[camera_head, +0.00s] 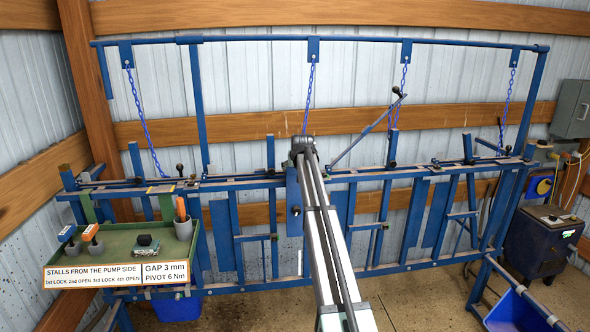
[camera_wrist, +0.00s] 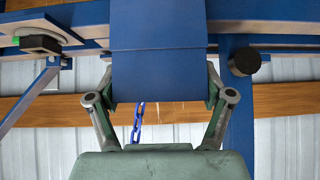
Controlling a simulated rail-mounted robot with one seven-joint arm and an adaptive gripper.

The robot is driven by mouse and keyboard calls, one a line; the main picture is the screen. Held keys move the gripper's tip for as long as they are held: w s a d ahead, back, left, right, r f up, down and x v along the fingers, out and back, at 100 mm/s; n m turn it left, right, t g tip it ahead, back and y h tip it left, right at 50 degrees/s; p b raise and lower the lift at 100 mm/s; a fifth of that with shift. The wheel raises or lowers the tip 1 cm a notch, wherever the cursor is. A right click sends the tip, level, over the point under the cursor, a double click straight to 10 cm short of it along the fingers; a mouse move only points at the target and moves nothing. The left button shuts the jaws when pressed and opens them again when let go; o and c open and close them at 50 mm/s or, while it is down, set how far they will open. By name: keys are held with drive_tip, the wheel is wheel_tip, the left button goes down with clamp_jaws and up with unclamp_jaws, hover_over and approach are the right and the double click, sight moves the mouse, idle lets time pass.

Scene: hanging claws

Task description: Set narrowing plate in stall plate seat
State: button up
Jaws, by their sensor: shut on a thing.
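My gripper (camera_wrist: 161,96) is shut on a flat blue plate, taken to be the narrowing plate (camera_wrist: 158,72). The fingers grip its left and right edges near its lower end in the wrist view. The plate reaches up across the blue rail (camera_wrist: 270,28) of the stall frame; whether it touches the rail I cannot tell. A line crosses the plate near its upper part. In the head view my arm covers the gripper, and a blue panel (camera_head: 293,195) shows just left of the arm; I cannot tell if it is the held plate. The seat is not clearly visible.
The blue stall frame (camera_head: 440,180) spans the wall, with chains (camera_head: 309,98) hanging from its top bar. A green tray (camera_head: 130,270) with tools stands at left. A black knob (camera_wrist: 244,62) and black block (camera_wrist: 40,44) flank the plate. A blue bin (camera_head: 520,310) stands front right.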

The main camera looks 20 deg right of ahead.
drive_tip(key=shift+f+b, duration=0.5)
drive_tip(key=shift+f, duration=0.55)
idle(0.4)
